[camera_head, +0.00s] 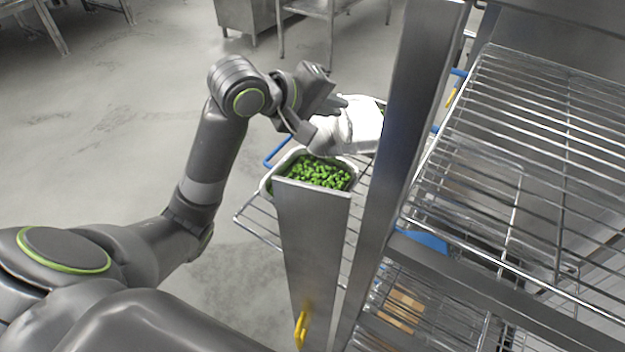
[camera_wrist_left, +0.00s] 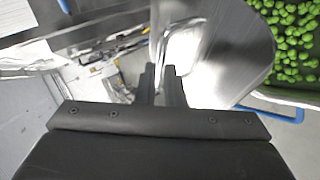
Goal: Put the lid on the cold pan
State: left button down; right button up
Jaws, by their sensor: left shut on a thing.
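A metal pan (camera_head: 266,184) filled with green pieces (camera_head: 318,172) stands on a wire shelf in the head view. Its near side is partly hidden by a steel post. My left gripper (camera_head: 338,117) is just beyond this pan, shut on a shiny, pale metal lid (camera_head: 366,124). The lid is tilted, and its right part is hidden by the upright post. A little green shows at its upper right edge. In the left wrist view the fingers (camera_wrist_left: 162,75) close at the lid (camera_wrist_left: 225,50), with green pieces at the upper right. My right gripper is out of view.
Steel posts (camera_head: 398,130) stand close to the lid and pan. A wire rack (camera_head: 530,130) fills the right side. Blue rods (camera_head: 276,152) lie beside the pan. A yellow clip (camera_head: 300,328) hangs low on the near post.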

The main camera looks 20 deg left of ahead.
pick_arm(q)
jog(key=shift+s+a+f+m+g+h, duration=0.1)
jog(key=shift+s+f+m+g+h, duration=0.05)
jog(key=shift+f+m+g+h, duration=0.3)
jog(key=shift+s+a+f+m+g+h, duration=0.1)
jog(key=shift+f+m+g+h, duration=0.15)
jog(key=shift+m+h, duration=0.3)
jog(key=shift+s+a+f+m+g+h+b, duration=0.15)
jog(key=shift+s+m+g+h+b, duration=0.2)
jog(key=shift+m, duration=0.25)
jog(key=shift+s+a+f+m+g+h+b, duration=0.1)
jog(key=shift+s+a+m+g+h+b, duration=0.1)
jog(key=shift+m+g+h, duration=0.3)
jog(key=s+a+r+m+g+h+b, duration=0.1)
jog(key=s+a+r+m+g+h, duration=0.1)
jog(key=s+a+m+g, duration=0.15)
notch_tip(320, 180, down, 9)
jog(key=s+p, duration=0.1)
jog(key=shift+s+d+m, duration=0.3)
jog(key=shift+m, duration=0.05)
jog(key=c, duration=1.6)
grip_release()
jog(key=shift+w, duration=0.1)
jog(key=shift+o, duration=0.3)
jog(key=shift+a+r, duration=0.15)
